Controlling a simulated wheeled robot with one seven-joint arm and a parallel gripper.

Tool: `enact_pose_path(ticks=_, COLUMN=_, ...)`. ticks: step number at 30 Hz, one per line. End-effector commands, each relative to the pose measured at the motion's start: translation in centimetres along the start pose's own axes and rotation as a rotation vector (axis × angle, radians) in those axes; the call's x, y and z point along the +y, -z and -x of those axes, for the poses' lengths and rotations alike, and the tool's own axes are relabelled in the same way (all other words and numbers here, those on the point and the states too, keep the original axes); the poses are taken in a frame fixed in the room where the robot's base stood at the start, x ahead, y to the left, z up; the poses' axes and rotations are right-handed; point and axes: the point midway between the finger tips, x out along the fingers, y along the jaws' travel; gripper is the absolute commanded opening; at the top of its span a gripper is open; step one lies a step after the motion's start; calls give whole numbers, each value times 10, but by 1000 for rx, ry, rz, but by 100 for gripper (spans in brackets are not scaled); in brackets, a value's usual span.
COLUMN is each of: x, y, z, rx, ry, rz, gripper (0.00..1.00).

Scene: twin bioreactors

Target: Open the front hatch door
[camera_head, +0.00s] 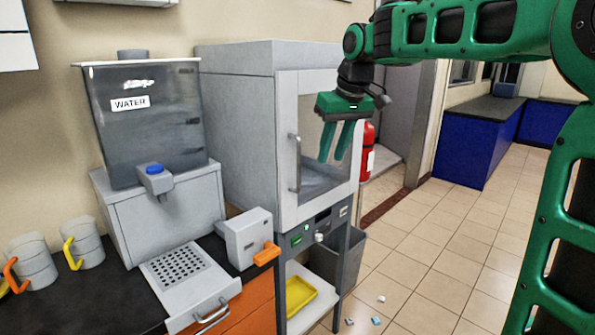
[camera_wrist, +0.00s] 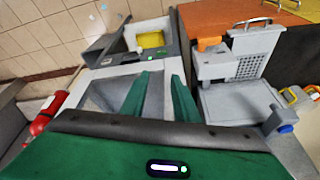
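The front hatch door (camera_head: 288,110) is the pale grey front of the cabinet, with a dark window and a vertical grey handle (camera_head: 295,162) on its left side. The door looks shut. My gripper (camera_head: 332,159) hangs in front of the window, to the right of the handle and apart from it, fingers pointing down. A gap shows between its two green fingers and nothing is between them; the wrist view shows the same gap (camera_wrist: 160,77). I cannot make out the handle in the wrist view.
A water dispenser (camera_head: 150,120) and a small grey machine (camera_head: 247,238) with an orange handle stand left of the cabinet. A red extinguisher (camera_head: 367,150) is behind at right. A yellow tray (camera_head: 298,294) lies below. Tiled floor (camera_head: 440,250) at right is mostly clear.

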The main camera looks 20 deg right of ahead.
Motion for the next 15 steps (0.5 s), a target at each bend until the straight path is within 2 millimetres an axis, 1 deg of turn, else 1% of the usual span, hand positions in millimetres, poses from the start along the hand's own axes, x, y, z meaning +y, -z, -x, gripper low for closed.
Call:
enact_pose_path(ticks=1, x=-13, y=19, z=1, rx=15, ry=8, rz=42, gripper=28)
enact_pose_path(ticks=3, x=-26, y=38, z=4, rx=32, ry=17, rz=86, gripper=28)
enact_pose_path(ticks=6, x=-38, y=53, z=6, rx=47, ry=23, rz=122, gripper=28)
enact_pose_path(ticks=11, x=-43, y=57, z=-1, rx=49, ry=27, rz=136, gripper=28)
enact_pose_path(ticks=15, x=-43, y=57, z=-20, rx=47, ry=27, rz=136, gripper=28)
